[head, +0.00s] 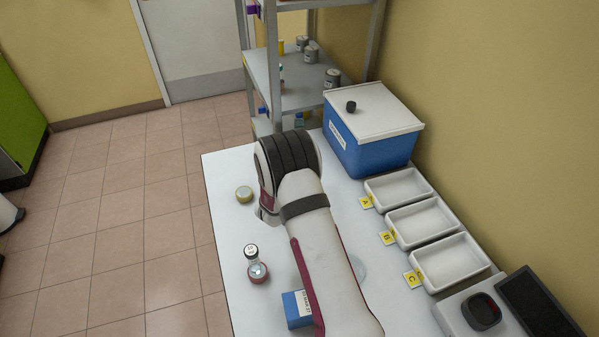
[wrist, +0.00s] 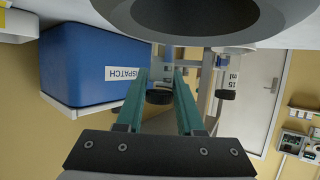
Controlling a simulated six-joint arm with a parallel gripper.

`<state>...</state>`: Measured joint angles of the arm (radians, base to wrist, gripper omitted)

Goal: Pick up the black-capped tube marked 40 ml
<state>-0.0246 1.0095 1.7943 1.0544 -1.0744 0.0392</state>
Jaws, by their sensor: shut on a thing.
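My gripper (wrist: 160,105) shows in the wrist view as two teal fingers, shut on a black-capped tube (wrist: 159,97). Its cap shows between the fingers; its body is mostly hidden and I cannot read its marking. Another black-capped tube (wrist: 225,94) stands to the right of the fingers, apart from them, with a label that seems to read 15 ml. The wrist view looks upside down. In the head view my arm hides the gripper and the held tube.
A blue dispatch box (head: 372,158) with a white lid stands at the back right. White trays A (head: 428,184), B (head: 455,219) and C (head: 484,262) line the right side.

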